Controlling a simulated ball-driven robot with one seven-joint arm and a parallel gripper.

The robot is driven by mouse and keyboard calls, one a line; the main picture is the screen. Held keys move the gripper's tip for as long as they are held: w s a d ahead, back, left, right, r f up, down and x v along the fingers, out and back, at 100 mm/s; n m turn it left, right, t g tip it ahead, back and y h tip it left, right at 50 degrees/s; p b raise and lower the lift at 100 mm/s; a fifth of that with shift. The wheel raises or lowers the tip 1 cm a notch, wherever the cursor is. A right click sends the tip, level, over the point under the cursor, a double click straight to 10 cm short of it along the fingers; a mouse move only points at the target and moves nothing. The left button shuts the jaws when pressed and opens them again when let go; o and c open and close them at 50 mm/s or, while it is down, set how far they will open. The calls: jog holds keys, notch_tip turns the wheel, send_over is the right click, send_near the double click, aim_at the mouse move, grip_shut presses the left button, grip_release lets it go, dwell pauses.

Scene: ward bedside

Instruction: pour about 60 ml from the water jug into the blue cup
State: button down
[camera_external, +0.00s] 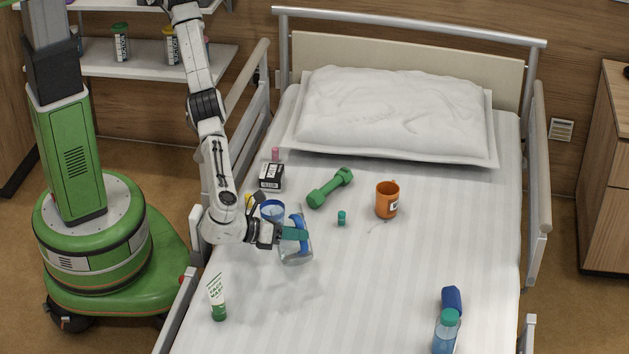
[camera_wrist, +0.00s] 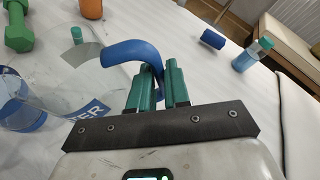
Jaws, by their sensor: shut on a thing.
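The water jug (camera_external: 297,257) is clear, with a blue handle, and is held over the left side of the bed. In the wrist view its blue handle (camera_wrist: 132,52) runs between the green fingertips, and a label on its clear body is partly readable. My gripper (camera_external: 292,234) is shut on this handle; it also shows in the wrist view (camera_wrist: 158,88). I cannot tell the jug's tilt or water level. The blue cup (camera_external: 272,208) is translucent, upright on the bed beside the jug, up and left of it. In the wrist view the cup (camera_wrist: 22,112) is at the left edge, overlapping the jug's outline.
Near the cup are a black-and-white box (camera_external: 271,177), a green dumbbell (camera_external: 330,187), a small green item (camera_external: 341,218) and an orange mug (camera_external: 387,200). A bottle (camera_external: 446,332) and blue cylinder (camera_external: 452,299) are front right. The bed's middle front is clear.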

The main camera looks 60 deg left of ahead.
jog(key=d+f+m+y+b, duration=0.2)
jog(key=d+f+m+b, duration=0.2)
jog(key=b, duration=1.2)
jog(key=shift+s+f+y, duration=0.4)
jog(key=shift+f, duration=0.15)
jog(key=shift+d+b, duration=0.15)
jog(key=shift+b, duration=0.3)
